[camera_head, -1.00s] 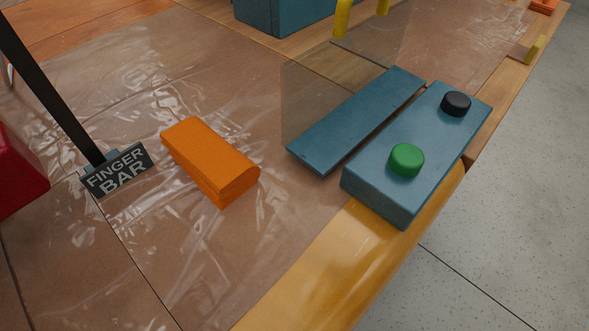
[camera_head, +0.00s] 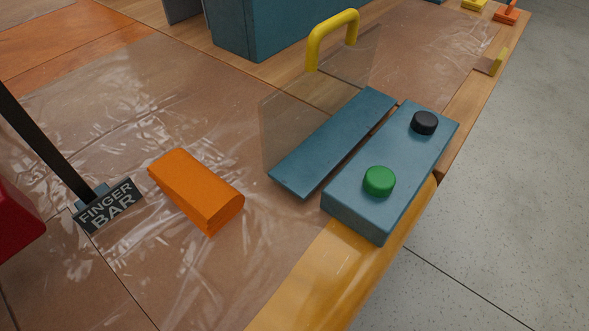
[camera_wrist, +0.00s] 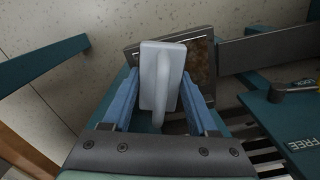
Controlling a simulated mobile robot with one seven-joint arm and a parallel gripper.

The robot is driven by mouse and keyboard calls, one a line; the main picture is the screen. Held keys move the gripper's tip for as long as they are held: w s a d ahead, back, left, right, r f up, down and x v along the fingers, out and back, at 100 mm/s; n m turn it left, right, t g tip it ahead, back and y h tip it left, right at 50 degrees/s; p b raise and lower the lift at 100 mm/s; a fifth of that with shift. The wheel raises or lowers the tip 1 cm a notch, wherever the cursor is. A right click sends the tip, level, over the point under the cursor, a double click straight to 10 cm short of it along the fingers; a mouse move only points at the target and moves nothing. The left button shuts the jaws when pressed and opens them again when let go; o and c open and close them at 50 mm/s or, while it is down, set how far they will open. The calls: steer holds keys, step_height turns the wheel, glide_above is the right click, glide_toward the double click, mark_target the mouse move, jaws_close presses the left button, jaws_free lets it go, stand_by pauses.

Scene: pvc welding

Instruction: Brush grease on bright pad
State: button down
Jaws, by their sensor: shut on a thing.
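In the wrist view, my gripper (camera_wrist: 160,98) has blue fingers on either side of a pale grey tool (camera_wrist: 162,68) and is shut on it. The tool has a flat, rounded face and a narrower stem towards my wrist; I cannot tell whether it is the brush. Beyond it is a dark-framed plate (camera_wrist: 201,68) with a mottled brown face, partly hidden by the tool. I cannot tell whether they touch. I cannot make out grease or a clearly bright pad. My gripper does not show in the head view.
The head view shows a film-covered bench with an orange block (camera_head: 196,190), a "FINGER BAR" sign (camera_head: 108,205), a blue plate (camera_head: 335,142) by a clear guard, and a blue box (camera_head: 392,172) with green and black buttons. A teal part marked "FREE" (camera_wrist: 304,143) lies right in the wrist view.

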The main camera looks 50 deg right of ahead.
steer(key=shift+s+a+f+p, duration=0.1)
steer(key=shift+a+p, duration=0.6)
steer(key=shift+a, duration=0.95)
steer(key=shift+s+a+f+p, duration=0.1)
steer(key=shift+a+p, duration=0.55)
steer(key=shift+a, duration=1.1)
steer(key=shift+w+f, duration=0.15)
steer(key=shift+w, duration=0.3)
steer(key=shift+d+r+b, duration=0.2)
steer(key=shift+d+b, duration=0.35)
steer(key=shift+d, duration=2.8)
steer(key=shift+w+d+f+b, duration=0.15)
steer(key=shift+d+b, duration=0.4)
steer(key=shift+d, duration=1.15)
steer(key=shift+w+d+r, duration=0.1)
steer(key=shift+d+r, duration=0.05)
steer(key=shift+r, duration=0.25)
steer(key=shift+a+r+p, duration=0.15)
steer(key=shift+a+p, duration=0.95)
steer(key=shift+a, duration=0.65)
steer(key=shift+s+a+f+p, duration=0.15)
steer(key=shift+a+p, duration=0.2)
steer(key=shift+a, duration=0.8)
steer(key=shift+s+a+f+p, duration=0.15)
steer(key=shift+a+p, duration=0.25)
steer(key=shift+a, duration=0.8)
steer(key=shift+a+f+p, duration=0.15)
steer(key=shift+a+p, duration=0.2)
steer(key=shift+a, duration=0.8)
